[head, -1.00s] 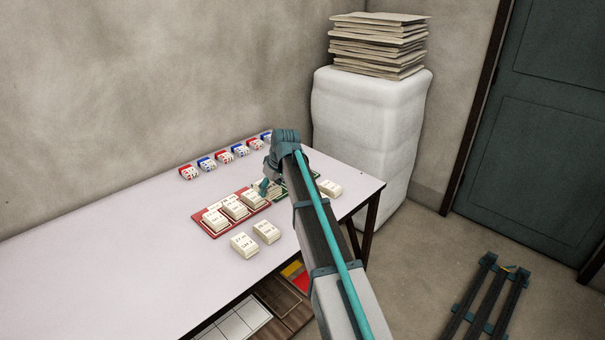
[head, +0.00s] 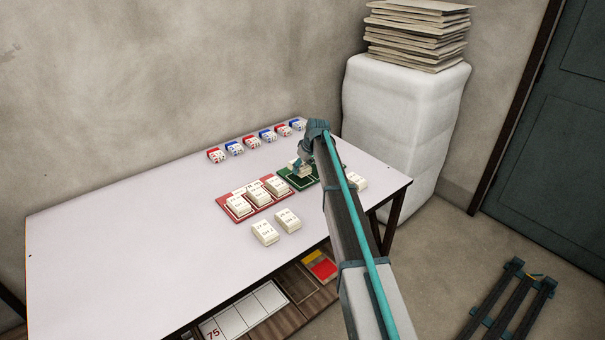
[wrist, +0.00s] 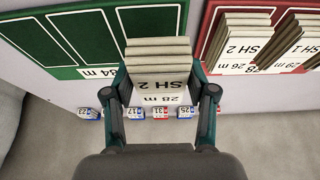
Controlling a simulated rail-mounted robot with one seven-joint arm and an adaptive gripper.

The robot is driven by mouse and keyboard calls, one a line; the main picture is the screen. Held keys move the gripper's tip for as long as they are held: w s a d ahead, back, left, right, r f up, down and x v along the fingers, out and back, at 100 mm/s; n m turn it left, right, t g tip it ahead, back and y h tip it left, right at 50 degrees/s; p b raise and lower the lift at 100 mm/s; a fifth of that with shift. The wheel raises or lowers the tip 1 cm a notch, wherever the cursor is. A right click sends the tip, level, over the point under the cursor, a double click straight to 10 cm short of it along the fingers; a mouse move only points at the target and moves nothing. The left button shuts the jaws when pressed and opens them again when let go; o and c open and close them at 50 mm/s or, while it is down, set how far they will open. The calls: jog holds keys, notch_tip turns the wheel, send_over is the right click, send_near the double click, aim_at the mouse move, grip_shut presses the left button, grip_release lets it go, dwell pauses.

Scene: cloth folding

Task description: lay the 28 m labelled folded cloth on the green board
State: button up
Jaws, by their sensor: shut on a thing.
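My gripper (wrist: 160,88) is shut on a folded cream cloth (wrist: 157,62) marked "28 m" and "SH 2", between its two fingers in the wrist view. In the head view my gripper (head: 304,168) is at the left part of the green board (head: 313,182), with the cloth mostly hidden by it. The green board (wrist: 68,72) fills the upper left of the wrist view, has white-outlined slots and an "84 m" label, and its visible slots are empty. The held cloth overlaps its right-hand slot; I cannot tell whether it touches the board.
The red board (head: 228,215) beside it carries three folded cloths (head: 258,196). Two cloths (head: 288,219) lie in front, and another (head: 357,181) lies right of the green board. Small red and blue tagged blocks (head: 250,142) line the back. The table's left side is clear.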

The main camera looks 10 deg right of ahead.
aim_at(302, 181)
jog(key=shift+w+d+f, duration=0.2)
jog(key=shift+w+f, duration=0.7)
jog(key=shift+f, duration=0.05)
jog(key=shift+f+p, duration=0.6)
jog(key=shift+f, duration=1)
jog(key=shift+f, duration=0.1)
jog(key=shift+f, duration=0.15)
jog(key=o, duration=1.1)
jog(key=shift+o, duration=0.2)
jog(key=b+v, duration=0.2)
jog(key=v, duration=1)
jog(key=shift+r, duration=0.25)
